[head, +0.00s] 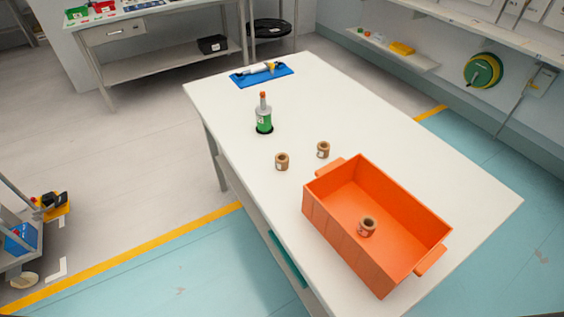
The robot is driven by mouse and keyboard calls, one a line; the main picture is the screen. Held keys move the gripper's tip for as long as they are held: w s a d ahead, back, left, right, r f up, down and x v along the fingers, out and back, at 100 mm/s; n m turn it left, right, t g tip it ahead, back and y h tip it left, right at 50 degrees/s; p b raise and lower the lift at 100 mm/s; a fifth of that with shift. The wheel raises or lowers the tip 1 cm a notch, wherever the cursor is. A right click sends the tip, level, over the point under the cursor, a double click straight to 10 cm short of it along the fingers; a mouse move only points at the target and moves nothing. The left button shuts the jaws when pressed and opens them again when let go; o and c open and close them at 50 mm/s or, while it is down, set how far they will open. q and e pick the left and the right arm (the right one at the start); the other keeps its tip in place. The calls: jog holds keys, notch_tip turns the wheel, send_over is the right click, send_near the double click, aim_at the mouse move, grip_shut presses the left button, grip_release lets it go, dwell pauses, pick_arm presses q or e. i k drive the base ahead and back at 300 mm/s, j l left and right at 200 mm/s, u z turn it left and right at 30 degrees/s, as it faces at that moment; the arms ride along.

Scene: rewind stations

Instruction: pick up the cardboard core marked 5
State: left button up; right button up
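Three small brown cardboard cores are in the head view. One core (282,162) stands on the white table (330,105), left of the orange crate. A second core (323,150) stands on the table near the crate's far left corner. A third core (366,227) is inside the orange crate (343,245). Each has a pale label, but the marks are too small to read, so I cannot tell which is marked 5. Neither of my grippers is in view.
A green and grey bottle-like item with an orange top (264,115) stands on the table beyond the cores. A blue mat (242,81) with a tool on it lies at the far end. The table's right side is clear. A grey bench (150,70) stands behind.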

aim_at(281, 160)
jog(key=i+j+z, duration=0.1)
jog(key=z, duration=0.6)
jog(key=j+z, duration=0.25)
jog(key=j, duration=0.2)
jog(key=j+z, duration=0.3)
jog(key=j, duration=0.2)
jog(key=j+z, duration=0.2)
jog(key=j, duration=1.65)
